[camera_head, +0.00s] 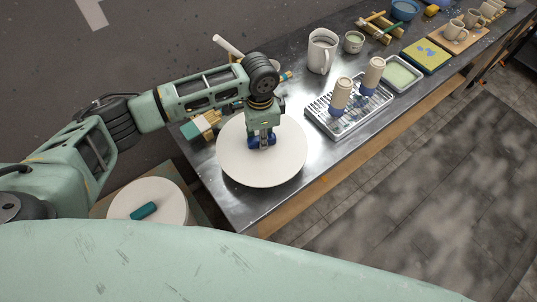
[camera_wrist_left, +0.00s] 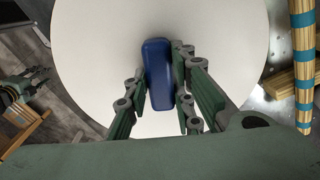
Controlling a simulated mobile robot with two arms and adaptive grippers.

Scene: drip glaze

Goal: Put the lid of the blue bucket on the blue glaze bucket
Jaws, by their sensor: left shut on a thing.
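A round white lid (camera_head: 285,170) with a blue handle (camera_head: 270,143) is over the metal table's near end. In the left wrist view the white lid (camera_wrist_left: 90,40) fills the middle, with the blue handle (camera_wrist_left: 158,75) between the fingers. My left gripper (camera_head: 262,141) points down and is shut on the blue handle; its fingers (camera_wrist_left: 170,100) flank it. The blue bucket is hidden, so I cannot tell whether the lid rests on it. A second white lid (camera_head: 165,192) with a teal handle (camera_head: 144,211) is at the lower left. Part of what looks like my right gripper (camera_wrist_left: 18,88) shows at the left wrist view's edge.
Brushes with teal bands (camera_wrist_left: 303,60) lie close beside the lid. A pitcher (camera_head: 322,50), a small cup (camera_head: 353,42) and a tray of pale glaze (camera_head: 400,75) stand farther along the table.

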